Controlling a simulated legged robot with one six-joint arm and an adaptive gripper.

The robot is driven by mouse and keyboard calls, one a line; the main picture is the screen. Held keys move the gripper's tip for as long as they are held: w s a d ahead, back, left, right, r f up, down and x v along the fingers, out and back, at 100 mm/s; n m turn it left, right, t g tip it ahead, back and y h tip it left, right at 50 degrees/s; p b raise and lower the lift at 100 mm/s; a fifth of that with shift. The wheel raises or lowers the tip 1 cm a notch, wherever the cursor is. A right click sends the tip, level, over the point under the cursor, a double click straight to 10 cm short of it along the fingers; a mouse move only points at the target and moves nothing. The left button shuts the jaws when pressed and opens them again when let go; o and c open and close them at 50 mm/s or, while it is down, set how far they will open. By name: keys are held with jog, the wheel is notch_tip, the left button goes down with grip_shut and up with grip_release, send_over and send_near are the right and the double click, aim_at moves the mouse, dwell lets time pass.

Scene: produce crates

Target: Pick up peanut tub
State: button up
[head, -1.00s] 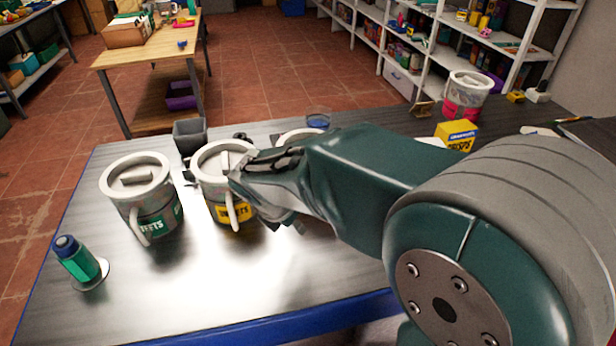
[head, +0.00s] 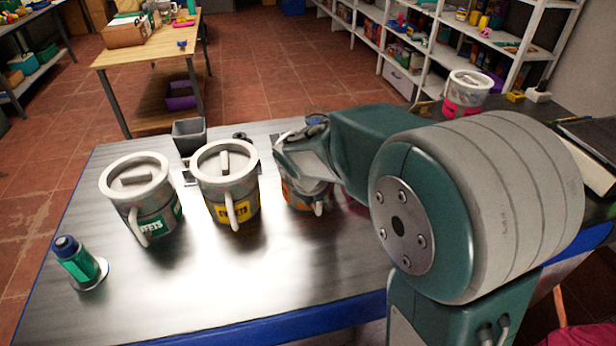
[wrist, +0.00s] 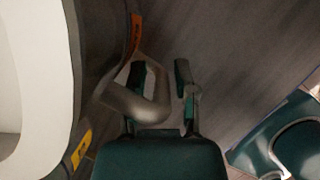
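Three lidded tubs with white rims and handles stand in a row on the metal table: one with a green label (head: 150,215), one with a yellow label (head: 238,207), and one with an orange label (head: 292,195). I cannot read which is the peanut tub. My gripper is over the orange-labelled tub in the head view and hides most of its top. In the wrist view, my gripper (wrist: 163,78) is open, with a tub's grey looped handle (wrist: 150,108) between or just in front of its fingers. A white rim fills that view's left edge. Contact is not clear.
A green bottle with a blue cap (head: 78,262) stands at the table's left front. A small grey bin (head: 189,136) is behind the tubs. A pink-labelled tub (head: 465,95) stands at the far right.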

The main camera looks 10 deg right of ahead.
grip_shut()
jog(key=shift+r, duration=0.15)
